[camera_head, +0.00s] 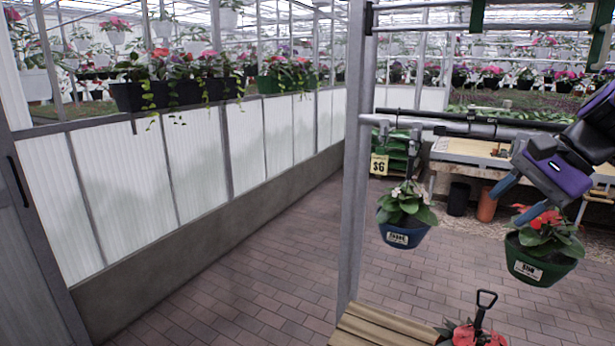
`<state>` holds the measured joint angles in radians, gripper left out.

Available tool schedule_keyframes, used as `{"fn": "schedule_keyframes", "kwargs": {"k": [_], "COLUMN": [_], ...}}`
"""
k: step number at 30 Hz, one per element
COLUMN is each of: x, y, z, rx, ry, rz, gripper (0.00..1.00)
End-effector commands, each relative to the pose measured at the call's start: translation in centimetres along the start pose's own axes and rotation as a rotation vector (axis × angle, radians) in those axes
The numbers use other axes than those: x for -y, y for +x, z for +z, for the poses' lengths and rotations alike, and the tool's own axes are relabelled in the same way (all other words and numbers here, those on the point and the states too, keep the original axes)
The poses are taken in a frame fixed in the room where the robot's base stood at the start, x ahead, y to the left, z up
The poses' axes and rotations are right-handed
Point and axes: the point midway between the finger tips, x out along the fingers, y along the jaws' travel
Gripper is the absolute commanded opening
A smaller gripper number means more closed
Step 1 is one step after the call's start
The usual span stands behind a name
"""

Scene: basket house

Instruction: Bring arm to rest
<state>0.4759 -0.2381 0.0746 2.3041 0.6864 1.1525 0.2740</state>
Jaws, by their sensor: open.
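My gripper (506,187) is at the right side of the head view, at the end of my purple and black arm, which enters from the right edge. Its blue fingers are spread apart and I see nothing between them. The gripper is near the hanging rail, above the gap between two hanging pots. A blue pot (404,236) with a white-flowered plant hangs below and left of it. A green pot (540,268) with a red-flowered plant is below and right of it. I cannot tell whether the fingers touch any leaves.
A grey post (353,160) stands left of the blue pot. A wooden slatted surface (380,328) is at the bottom, beside red flowers and a black handle (484,302). A workbench (470,160) stands behind. The brick floor (240,270) on the left is clear.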

Motion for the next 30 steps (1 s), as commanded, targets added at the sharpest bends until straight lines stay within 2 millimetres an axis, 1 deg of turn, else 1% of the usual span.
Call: {"fn": "schedule_keyframes", "kwargs": {"k": [1, 3, 9, 12, 16, 21, 30], "x": [-0.6, -1.5, -4.6, -6.0, -7.5, -8.5, -8.7], "y": [0.0, 0.0, -0.7, -1.3, -1.9, -2.4, -2.5], "z": [1.7, 3.5, 7.4, 8.8, 9.8, 10.3, 10.4], "rx": [-0.033, -0.081, -0.224, -0.295, -0.372, -0.430, -0.444], "ry": [-0.089, -0.212, -0.570, -0.742, -0.926, -1.060, -1.088], "rz": [0.039, 0.095, 0.234, 0.290, 0.344, 0.381, 0.390], "gripper": [0.47, 0.47, 0.47, 0.47, 0.47, 0.47, 0.47]}}
